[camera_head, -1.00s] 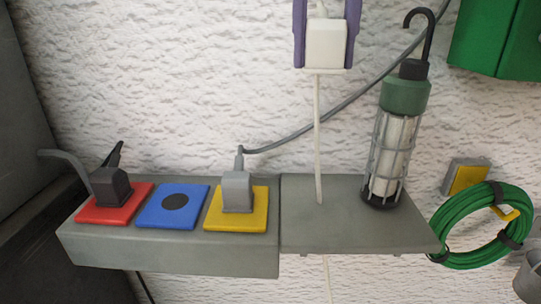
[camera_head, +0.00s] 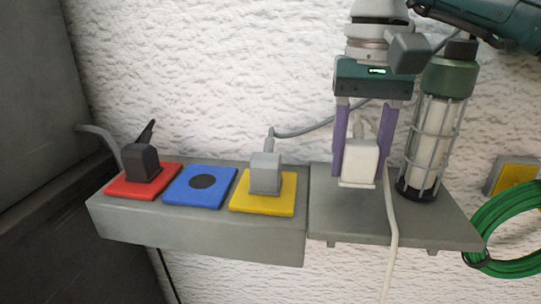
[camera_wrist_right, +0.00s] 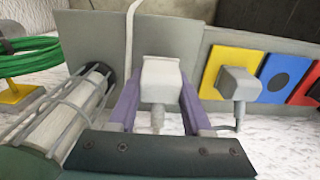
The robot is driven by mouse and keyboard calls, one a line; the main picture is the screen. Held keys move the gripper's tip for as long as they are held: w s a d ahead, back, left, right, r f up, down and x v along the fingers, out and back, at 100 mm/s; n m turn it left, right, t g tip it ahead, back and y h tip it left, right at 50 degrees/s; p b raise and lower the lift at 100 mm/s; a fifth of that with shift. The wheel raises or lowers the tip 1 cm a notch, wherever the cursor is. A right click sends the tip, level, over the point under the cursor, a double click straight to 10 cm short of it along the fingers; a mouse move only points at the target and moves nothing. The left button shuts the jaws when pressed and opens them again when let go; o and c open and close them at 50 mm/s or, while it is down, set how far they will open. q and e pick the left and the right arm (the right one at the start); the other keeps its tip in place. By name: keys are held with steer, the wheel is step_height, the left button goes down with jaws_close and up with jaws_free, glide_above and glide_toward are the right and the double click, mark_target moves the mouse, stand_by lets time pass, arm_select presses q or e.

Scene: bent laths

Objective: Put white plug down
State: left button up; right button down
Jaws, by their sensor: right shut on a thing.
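The white plug (camera_head: 359,163) is held between the purple fingers of my right gripper (camera_head: 361,168) in the head view. It is upright and just above or on the grey shelf (camera_head: 330,215); I cannot tell whether it touches. Its white cable hangs down over the shelf's front edge. In the right wrist view the white plug (camera_wrist_right: 160,82) sits between both fingers of the right gripper (camera_wrist_right: 158,92), with the grey shelf (camera_wrist_right: 190,45) beyond it. My left gripper is not in view.
A caged work lamp (camera_head: 432,130) stands close right of my right gripper. Left is a socket block with a red plate (camera_head: 115,188), a blue plate (camera_head: 185,198) and a yellow plate (camera_head: 245,203). Black and grey plugs sit on red and yellow. A green cable coil (camera_head: 490,225) hangs right.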

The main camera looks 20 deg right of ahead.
mark_target(355, 180)
step_height(355, 180, down, 2)
steer(key=shift+f, duration=0.2)
steer(key=shift+f+b, duration=0.65)
steer(key=shift+c, duration=1.7)
jaws_free()
steer(key=shift+r, duration=0.15)
